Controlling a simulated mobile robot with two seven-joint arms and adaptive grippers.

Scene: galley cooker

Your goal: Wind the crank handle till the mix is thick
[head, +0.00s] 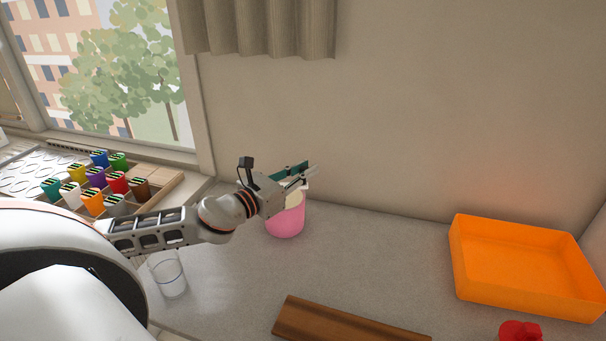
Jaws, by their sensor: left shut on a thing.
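A pink pot (286,221) stands on the grey counter near the back wall, with something pale showing at its top. My left gripper (304,176) is over the pot and is shut on the crank handle, which is mostly hidden by the fingers. A teal-green bar (291,170) shows right beside the fingers; I cannot tell whether it is part of the crank. The gripper and wrist hide most of the pot's opening, so how thick the mix is cannot be seen. My right gripper is not in view.
An orange tray (480,291) stands at the right, with a red object (520,331) in front of it. A brown wooden board (345,325) lies at the front. A clear glass (168,277) stands below my left arm. Several coloured cups (96,181) sit in a rack by the window.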

